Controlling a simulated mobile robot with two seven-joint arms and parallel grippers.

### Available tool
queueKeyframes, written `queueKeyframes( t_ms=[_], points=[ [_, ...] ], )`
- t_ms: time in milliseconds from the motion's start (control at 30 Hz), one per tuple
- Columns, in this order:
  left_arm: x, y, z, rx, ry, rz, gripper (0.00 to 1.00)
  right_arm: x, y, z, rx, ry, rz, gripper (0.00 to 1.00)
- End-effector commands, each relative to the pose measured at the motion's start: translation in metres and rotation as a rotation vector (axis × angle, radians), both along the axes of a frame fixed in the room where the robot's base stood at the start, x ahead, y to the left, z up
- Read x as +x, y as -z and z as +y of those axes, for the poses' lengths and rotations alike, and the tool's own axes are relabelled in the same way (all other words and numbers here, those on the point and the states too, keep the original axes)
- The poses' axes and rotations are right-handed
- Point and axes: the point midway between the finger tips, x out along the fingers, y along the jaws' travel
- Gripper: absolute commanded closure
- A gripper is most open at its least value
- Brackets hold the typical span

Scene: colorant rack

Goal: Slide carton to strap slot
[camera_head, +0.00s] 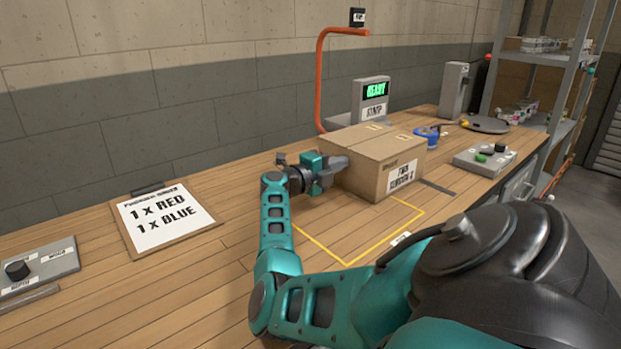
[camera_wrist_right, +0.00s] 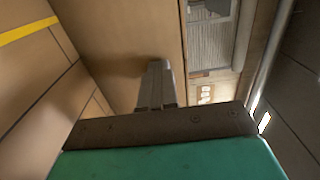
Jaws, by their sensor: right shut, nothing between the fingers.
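A closed brown cardboard carton (camera_head: 380,155) stands upright on the wooden bench, partly over the yellow taped outline (camera_head: 345,264). A white label (camera_head: 401,176) is on its front. My right gripper (camera_head: 335,166) is shut and empty at the carton's left side. In the right wrist view its closed fingers (camera_wrist_right: 157,86) point at the carton's brown face (camera_wrist_right: 120,45) and appear to touch it. A dark strip (camera_head: 438,187) lies on the bench just right of the carton. Behind stands a grey strapping unit (camera_head: 372,100) with a green lit display. My left gripper is not in view.
A grey knob box (camera_head: 38,268) is at the far left. Right of the carton are a blue roll (camera_head: 427,134) and a button box (camera_head: 485,158). Bench before the clipboard is clear.

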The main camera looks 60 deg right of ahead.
Motion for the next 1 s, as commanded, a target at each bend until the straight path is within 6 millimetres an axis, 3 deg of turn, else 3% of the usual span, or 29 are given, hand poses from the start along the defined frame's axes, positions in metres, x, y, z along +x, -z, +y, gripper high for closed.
queueKeyframes(
  t_ms=[33, 200, 400, 1000],
  points=[
    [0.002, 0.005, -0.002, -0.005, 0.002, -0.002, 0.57, -0.007, 0.003, -0.017, -0.001, 0.005, -0.002, 1.0],
    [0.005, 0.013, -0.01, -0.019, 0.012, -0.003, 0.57, -0.021, 0.005, -0.062, -0.001, 0.005, -0.002, 1.0],
    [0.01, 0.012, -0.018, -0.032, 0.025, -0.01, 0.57, -0.029, 0.002, -0.089, 0.001, 0.001, -0.003, 1.0],
    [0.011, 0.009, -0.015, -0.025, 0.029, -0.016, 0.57, -0.025, 0.0, -0.087, 0.002, -0.001, -0.001, 1.0]
  ],
)
